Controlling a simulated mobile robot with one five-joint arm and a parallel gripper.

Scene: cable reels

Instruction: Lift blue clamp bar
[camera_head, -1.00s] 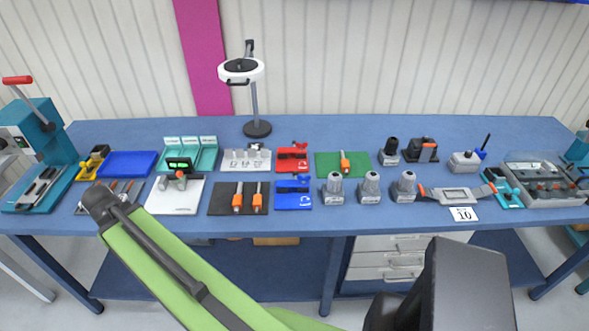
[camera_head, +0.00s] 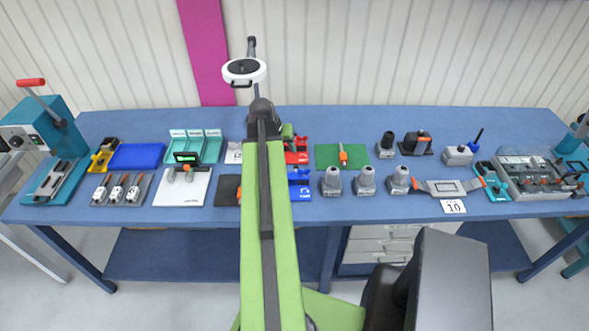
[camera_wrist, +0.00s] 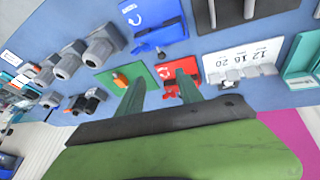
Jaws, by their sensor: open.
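The blue clamp block (camera_head: 301,190) with its blue bar stands at the front of the bench, partly hidden by my arm in the head view. In the wrist view the blue clamp block (camera_wrist: 150,20) is at the top, with a white mark and a small dark part on its edge. My gripper (camera_wrist: 160,88) is open and empty, its two dark green fingers apart. In the wrist view they overlap the area of the red clamp block (camera_wrist: 163,72), away from the blue one. In the head view my arm covers most of the gripper.
A green mat (camera_head: 328,155) with an orange-handled tool lies right of the red block. Several grey knobs (camera_head: 365,182) stand to the right of the blue block. A dark mat (camera_head: 226,190) lies to the left. A lamp (camera_head: 245,71) rises behind my arm.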

